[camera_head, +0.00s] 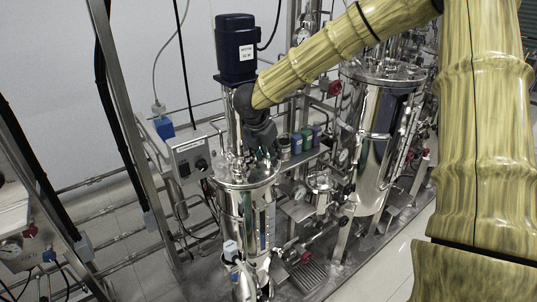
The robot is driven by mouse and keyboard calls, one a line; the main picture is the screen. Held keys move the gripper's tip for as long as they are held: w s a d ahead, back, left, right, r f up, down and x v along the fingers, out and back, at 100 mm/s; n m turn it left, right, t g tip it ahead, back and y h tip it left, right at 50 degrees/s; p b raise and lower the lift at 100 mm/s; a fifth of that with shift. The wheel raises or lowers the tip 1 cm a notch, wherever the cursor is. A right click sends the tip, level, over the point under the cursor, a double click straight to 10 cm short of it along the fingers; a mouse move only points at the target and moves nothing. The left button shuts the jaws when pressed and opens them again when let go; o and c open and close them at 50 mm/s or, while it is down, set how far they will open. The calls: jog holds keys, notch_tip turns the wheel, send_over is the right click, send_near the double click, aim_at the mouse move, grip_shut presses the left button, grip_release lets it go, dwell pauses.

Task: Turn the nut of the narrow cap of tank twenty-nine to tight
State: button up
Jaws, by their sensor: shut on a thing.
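A shiny steel tank (248,212) stands at the centre left, with a dark blue motor (236,48) on a column above its lid. The motor has a white label too small to read, and I cannot make out a tank number. My gripper (264,158) is dark and reaches down to the right side of the tank's lid (232,181), beside the motor column. It is shut on a small fitting at the lid, apparently the nut of the narrow cap. The fingers hide the nut and cap, so its turn cannot be told.
A grey control box (190,157) stands left of the tank. A second, larger steel tank (374,135) stands to the right, with pipes and red valve handles around it. Small bottles (302,141) sit on a shelf between the tanks. Metal posts (125,115) rise at left.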

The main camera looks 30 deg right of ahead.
jog(key=o, duration=1)
jog(key=shift+r, duration=0.1)
